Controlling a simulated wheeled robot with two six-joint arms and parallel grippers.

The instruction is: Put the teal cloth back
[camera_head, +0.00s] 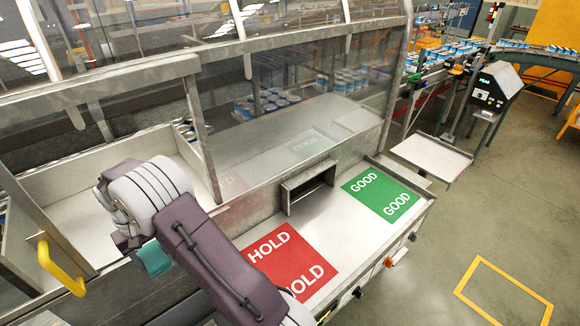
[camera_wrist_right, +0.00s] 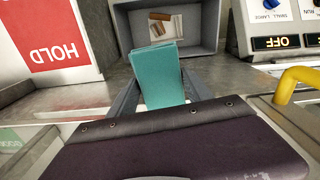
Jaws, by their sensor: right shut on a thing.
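The teal cloth (camera_wrist_right: 158,72) is a folded, flat piece in the right wrist view, standing out from between the fingers of my right gripper (camera_wrist_right: 160,98). The gripper is shut on it. In the head view, a small part of the cloth (camera_head: 155,259) shows beside my right wrist, and my arm hides the fingers. In the right wrist view, a grey open bin (camera_wrist_right: 205,42) lies just beyond the cloth, with a few small brown and pale items inside. The cloth overlaps the bin's near side in the picture; I cannot tell its height above it. My left gripper is not in view.
A red HOLD mat (camera_head: 292,262) and a green GOOD mat (camera_head: 383,195) lie on the metal bench. A clear guard with metal posts (camera_head: 202,130) stands behind. A yellow handle (camera_head: 62,268) juts up at left. A control box (camera_wrist_right: 280,30) stands beside the bin.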

